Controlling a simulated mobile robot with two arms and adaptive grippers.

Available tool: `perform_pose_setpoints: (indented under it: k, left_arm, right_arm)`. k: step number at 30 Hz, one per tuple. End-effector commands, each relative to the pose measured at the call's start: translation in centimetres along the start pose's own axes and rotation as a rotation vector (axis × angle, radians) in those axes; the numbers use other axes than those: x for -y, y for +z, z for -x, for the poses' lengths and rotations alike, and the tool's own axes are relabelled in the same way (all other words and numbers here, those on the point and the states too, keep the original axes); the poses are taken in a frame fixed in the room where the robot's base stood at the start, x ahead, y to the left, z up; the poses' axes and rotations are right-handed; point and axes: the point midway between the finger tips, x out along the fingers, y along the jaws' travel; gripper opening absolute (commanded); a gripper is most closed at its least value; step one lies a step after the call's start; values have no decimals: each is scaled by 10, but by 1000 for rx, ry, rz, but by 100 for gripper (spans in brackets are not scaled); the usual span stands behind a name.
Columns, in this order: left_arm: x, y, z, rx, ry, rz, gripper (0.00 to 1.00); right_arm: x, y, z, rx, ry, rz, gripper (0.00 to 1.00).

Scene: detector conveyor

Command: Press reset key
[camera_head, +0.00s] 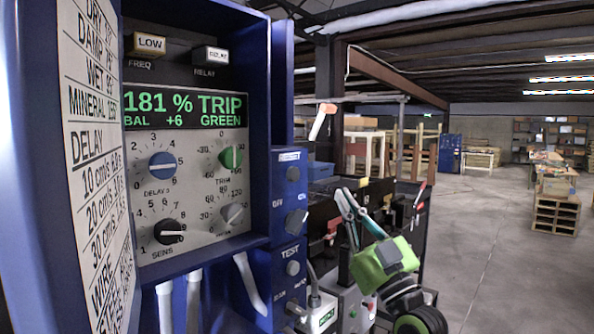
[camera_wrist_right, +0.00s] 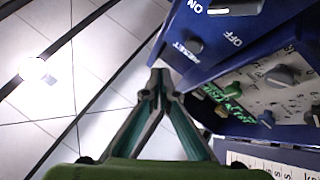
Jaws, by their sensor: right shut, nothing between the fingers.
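The reset key (camera_wrist_right: 195,45) is a small dark round button beside the word RESET on the blue switch box in the right wrist view. In the head view it is the small grey button (camera_head: 293,174) near the top of the box on the cabinet's right side. My right gripper (camera_head: 344,194), with a green body and teal fingers, stands to the right of this box, with its tips raised. In the right wrist view its shut, empty fingertips (camera_wrist_right: 160,78) are below and left of the key, with a visible gap. My left gripper is not in view.
An ON/OFF switch (camera_head: 296,221) sits below the reset key, and a TEST box (camera_head: 292,268) below that. The blue cabinet's display (camera_head: 185,108) reads TRIP. Knobs, including a blue one (camera_head: 162,165), lie under the display. Open floor (camera_head: 490,240) extends right.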

Motion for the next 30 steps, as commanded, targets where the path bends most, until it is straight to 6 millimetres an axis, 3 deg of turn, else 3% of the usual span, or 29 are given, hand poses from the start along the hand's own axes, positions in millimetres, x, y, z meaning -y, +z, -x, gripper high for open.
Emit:
perform_pose_setpoints:
  k: [3,8,20,30]
  left_arm:
    - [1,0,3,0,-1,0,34]
    - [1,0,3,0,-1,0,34]
    - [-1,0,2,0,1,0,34]
    - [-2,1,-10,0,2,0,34]
  right_arm:
    - [2,-26,-9,-43,-11,7,0]
    - [3,-39,-13,-64,-16,8,0]
    - [5,-37,-15,-64,-16,7,0]
    - [26,-17,-43,-65,-17,6,0]
